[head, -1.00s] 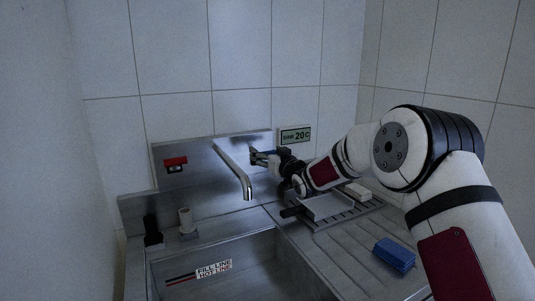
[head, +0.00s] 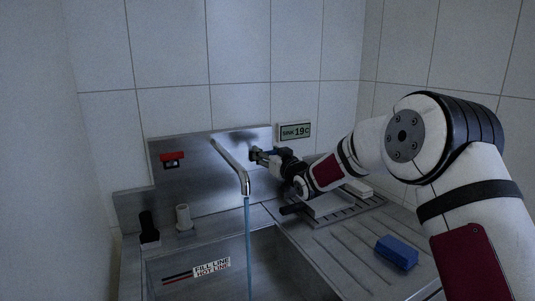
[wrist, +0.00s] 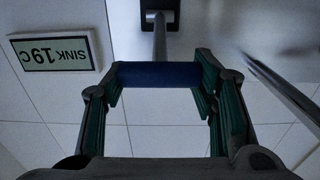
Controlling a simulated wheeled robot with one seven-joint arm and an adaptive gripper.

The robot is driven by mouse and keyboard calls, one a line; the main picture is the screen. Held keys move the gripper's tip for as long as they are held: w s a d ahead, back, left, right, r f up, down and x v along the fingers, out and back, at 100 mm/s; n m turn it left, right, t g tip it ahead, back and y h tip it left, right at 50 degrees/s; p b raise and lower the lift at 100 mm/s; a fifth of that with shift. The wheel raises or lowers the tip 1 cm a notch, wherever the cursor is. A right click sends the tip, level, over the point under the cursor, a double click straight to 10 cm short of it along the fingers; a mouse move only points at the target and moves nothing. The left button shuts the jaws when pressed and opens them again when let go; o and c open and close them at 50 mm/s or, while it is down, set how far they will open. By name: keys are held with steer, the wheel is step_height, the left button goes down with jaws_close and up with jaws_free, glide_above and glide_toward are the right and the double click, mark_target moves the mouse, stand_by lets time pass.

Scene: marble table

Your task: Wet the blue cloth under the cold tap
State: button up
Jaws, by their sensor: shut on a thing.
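The blue cloth (head: 397,252) lies as a folded block on the ribbed drainboard at the lower right in the head view, apart from my gripper. My gripper (head: 262,156) is at the steel back panel, right of the spout (head: 228,164). In the wrist view its fingers (wrist: 157,82) are closed on a dark blue tap handle (wrist: 158,74), whose stem runs to the wall mount. A thin blue stream of water (head: 248,245) falls from the spout into the sink (head: 200,287). The red tap handle (head: 172,160) is on the panel at left.
A wall display (head: 294,132) reads SINK 19C. A black object (head: 149,229) and a pale cylinder (head: 184,217) stand on the left ledge. A pale tray (head: 325,206) sits on a rack beneath my forearm, with a white block (head: 358,188) beside it. The right drainboard is mostly clear.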

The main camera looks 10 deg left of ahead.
steer(key=shift+f, duration=0.45)
steer(key=o, duration=1.7)
steer(key=shift+r, duration=0.15)
steer(key=shift+s, duration=0.1)
steer(key=v, duration=1.2)
steer(key=shift+r, duration=0.1)
